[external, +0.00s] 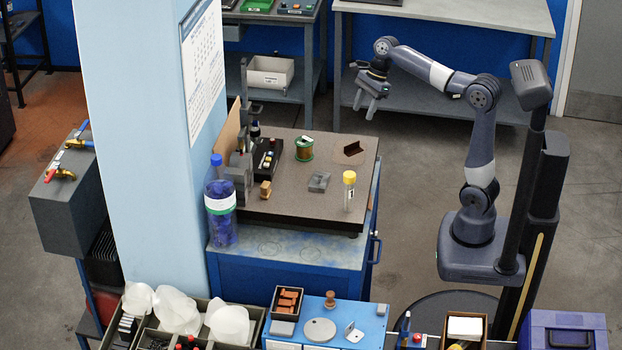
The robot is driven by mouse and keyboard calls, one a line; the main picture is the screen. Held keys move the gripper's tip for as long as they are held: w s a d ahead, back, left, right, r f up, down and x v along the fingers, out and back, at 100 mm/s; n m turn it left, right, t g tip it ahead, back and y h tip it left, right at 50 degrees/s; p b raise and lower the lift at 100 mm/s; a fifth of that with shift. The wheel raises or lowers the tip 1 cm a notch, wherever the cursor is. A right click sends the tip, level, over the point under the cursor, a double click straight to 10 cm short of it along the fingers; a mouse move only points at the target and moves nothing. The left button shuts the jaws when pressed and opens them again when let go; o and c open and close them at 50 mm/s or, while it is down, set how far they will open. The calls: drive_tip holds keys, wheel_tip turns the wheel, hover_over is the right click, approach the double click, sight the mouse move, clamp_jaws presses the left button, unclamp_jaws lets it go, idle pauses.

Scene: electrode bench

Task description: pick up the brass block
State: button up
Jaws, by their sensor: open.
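The brass block (265,189) is a small golden block on the dark speckled bench top (290,207), towards its left side. It sits just right of a grey upright fixture (240,170) and in front of a black control box. My gripper (366,108) is open and empty, with its fingers pointing down. It is raised above and beyond the bench's far right corner, well apart from the brass block. Nothing hides the front of the block.
On the bench top stand a green-ended copper wire spool (304,149), a grey block (319,182), a dark brown angled piece (353,149) and a yellow-capped vial (349,190). A blue bottle (220,205) and a pale blue column (150,150) stand to the left.

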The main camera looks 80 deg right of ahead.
drive_tip(key=n+y+p, duration=0.4)
drive_tip(key=n+y, duration=0.3)
drive_tip(key=n, duration=2.5)
approach(266, 182)
drive_tip(key=w+a+r+n+y+p, duration=0.2)
drive_tip(key=a+n, duration=0.4)
drive_tip(key=n, duration=0.5)
drive_tip(key=shift+g, duration=0.4)
wheel_tip(266, 182, down, 6)
drive_tip(key=shift+s+f+p, duration=0.1)
drive_tip(key=shift+f+p, duration=0.15)
drive_tip(key=shift+p, duration=0.3)
drive_tip(key=shift+p+x, duration=0.35)
drive_tip(key=shift+x, duration=0.8)
drive_tip(key=shift+a+f, duration=0.3)
drive_tip(key=shift+f, duration=0.2)
drive_tip(key=shift+r, duration=0.1)
clamp_jaws()
